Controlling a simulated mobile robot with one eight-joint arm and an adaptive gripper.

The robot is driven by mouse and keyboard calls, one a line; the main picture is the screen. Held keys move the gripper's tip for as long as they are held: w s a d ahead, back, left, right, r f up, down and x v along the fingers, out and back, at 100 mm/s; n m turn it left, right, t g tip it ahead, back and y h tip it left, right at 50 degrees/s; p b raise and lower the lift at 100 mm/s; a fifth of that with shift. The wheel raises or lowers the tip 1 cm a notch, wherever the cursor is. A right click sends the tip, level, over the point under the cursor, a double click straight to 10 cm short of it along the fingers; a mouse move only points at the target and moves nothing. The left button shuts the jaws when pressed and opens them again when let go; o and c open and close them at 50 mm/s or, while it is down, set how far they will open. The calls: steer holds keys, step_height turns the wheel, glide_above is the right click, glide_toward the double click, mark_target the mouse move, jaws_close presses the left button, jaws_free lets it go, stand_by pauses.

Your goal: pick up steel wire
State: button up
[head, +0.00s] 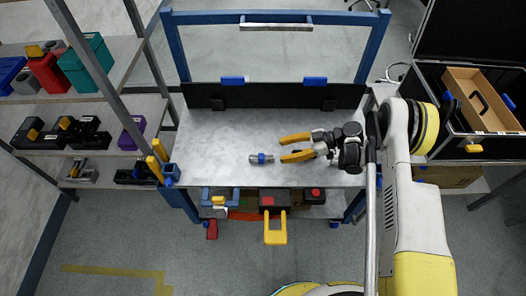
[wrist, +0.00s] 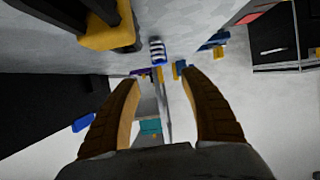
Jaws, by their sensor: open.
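A small grey cylinder-like item with a blue band (head: 262,158), which appears to be the steel wire, lies on the grey metal workbench (head: 215,130). In the wrist view it seems to be the striped white, dark and blue piece (wrist: 157,50), just beyond the fingertips and roughly between them. My gripper (head: 284,147) is over the bench to the right of the item, with its yellow fingers apart and pointing left. The fingers also show spread and empty in the wrist view (wrist: 160,78). The item is apart from both fingers.
Shelves on the left hold a teal box (head: 86,64), a red container (head: 48,72) and dark tool cases. A lower bench shelf holds a yellow-handled item (head: 275,230). An open black case (head: 430,100) stands at right. The bench left of the item is clear.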

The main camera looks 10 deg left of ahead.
mark_target(259, 156)
steer(key=b+x, duration=0.1)
steer(key=x, duration=0.4)
steer(key=shift+s+f+b, duration=0.1)
steer(key=shift+s+b, duration=0.05)
steer(key=shift+b, duration=0.15)
steer(key=b+x, duration=0.2)
steer(key=x, duration=0.3)
steer(key=shift+a+b, duration=0.2)
steer(key=shift+b, duration=0.15)
steer(key=shift+d, duration=0.1)
jaws_close()
